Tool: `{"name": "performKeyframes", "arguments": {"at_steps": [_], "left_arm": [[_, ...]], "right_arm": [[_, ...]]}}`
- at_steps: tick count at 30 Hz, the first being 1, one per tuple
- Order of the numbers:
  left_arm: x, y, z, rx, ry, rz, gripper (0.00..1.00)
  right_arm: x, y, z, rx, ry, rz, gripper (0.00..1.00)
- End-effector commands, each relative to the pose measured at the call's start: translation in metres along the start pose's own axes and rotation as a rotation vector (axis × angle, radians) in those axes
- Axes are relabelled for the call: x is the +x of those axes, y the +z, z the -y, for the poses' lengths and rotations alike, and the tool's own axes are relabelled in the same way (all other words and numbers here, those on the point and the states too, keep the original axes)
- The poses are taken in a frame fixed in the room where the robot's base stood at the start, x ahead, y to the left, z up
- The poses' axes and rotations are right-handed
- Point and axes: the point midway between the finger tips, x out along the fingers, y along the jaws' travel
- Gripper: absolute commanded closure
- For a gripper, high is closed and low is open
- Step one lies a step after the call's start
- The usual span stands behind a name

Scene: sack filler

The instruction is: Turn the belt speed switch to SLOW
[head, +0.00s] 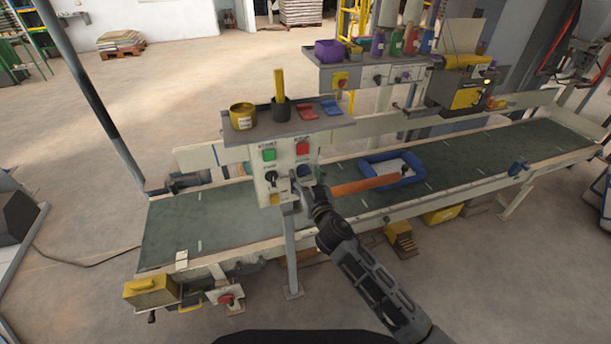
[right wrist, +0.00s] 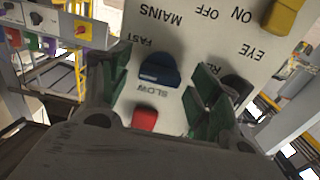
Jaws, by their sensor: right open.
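The belt speed switch is a blue knob (right wrist: 158,70) on the pale control panel (right wrist: 195,50). In the right wrist view it sits between the upside-down words FAST and SLOW; I cannot tell which its pointer faces. My right gripper (right wrist: 160,92) is open, its green-padded fingers either side of the knob and apart from it. In the head view the right gripper (head: 304,192) is at the lower right of the panel (head: 285,172) and partly hides the knob. My left gripper is not in view.
A red button (right wrist: 145,118) is close to the blue knob, and a black knob (right wrist: 236,88) is near the other finger. A yellow handle (right wrist: 284,16) is farther off. A shelf (head: 345,124) with cups tops the panel. The green belt (head: 200,218) runs behind it, carrying a blue tray (head: 378,160).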

Motion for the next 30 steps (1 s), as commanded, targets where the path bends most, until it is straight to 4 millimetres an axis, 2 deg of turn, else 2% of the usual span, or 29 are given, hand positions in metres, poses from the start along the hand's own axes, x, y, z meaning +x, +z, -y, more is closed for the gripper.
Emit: {"name": "performKeyframes", "arguments": {"at_steps": [14, 24, 30], "left_arm": [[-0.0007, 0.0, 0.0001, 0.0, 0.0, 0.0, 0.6], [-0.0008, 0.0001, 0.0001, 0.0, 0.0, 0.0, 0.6], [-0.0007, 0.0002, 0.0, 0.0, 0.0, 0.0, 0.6]], "right_arm": [[0.0054, 0.0003, 0.0002, 0.0, 0.0, 0.0, 0.38], [0.0053, 0.0003, 0.0001, 0.0, 0.0, 0.001, 0.81], [0.0053, 0.0004, 0.0001, -0.005, 0.0, 0.001, 0.83]]}}
